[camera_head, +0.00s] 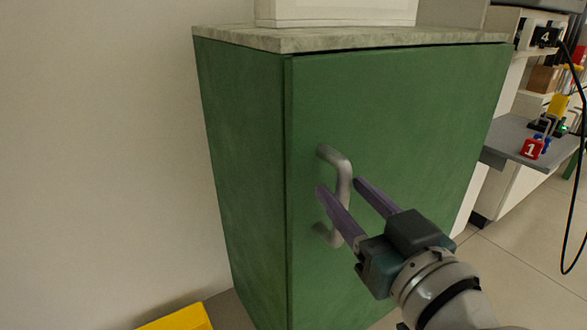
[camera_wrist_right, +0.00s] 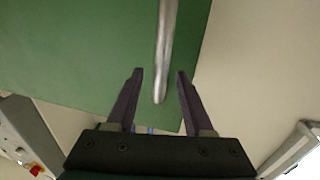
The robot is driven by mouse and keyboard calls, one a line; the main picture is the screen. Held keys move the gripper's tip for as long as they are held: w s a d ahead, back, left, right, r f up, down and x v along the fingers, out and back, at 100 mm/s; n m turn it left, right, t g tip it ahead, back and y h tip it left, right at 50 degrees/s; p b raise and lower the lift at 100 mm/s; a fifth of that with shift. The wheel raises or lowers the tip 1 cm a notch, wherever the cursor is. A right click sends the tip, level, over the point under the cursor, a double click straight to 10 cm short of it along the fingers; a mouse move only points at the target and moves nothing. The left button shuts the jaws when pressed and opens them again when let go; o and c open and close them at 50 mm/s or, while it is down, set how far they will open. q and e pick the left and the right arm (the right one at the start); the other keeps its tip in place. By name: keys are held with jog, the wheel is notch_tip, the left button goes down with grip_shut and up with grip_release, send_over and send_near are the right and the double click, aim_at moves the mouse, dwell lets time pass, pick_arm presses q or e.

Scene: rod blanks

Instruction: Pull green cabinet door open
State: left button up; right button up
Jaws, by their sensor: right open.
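The green cabinet (camera_head: 245,150) stands against the pale wall, and its green door (camera_head: 420,120) looks closed. A grey metal bar handle (camera_head: 343,180) is mounted upright near the door's left edge. My right gripper (camera_head: 340,188) is open at the handle, with one purple finger on each side of the bar. In the right wrist view the handle (camera_wrist_right: 163,60) runs down between the two open fingers (camera_wrist_right: 160,75), with a gap on both sides. I cannot tell whether a finger touches it. My left gripper is not in view.
A stone-look top (camera_head: 300,39) covers the cabinet and carries a white box (camera_head: 335,12). A yellow object (camera_head: 182,318) is on the floor at the lower left. A grey workbench (camera_head: 530,140) with a red block (camera_head: 532,148) stands to the right. A black cable hangs at the far right.

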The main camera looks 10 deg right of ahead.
jog(key=shift+w+a, duration=0.15)
jog(key=shift+w, duration=0.7)
grip_shut()
dwell(0.8)
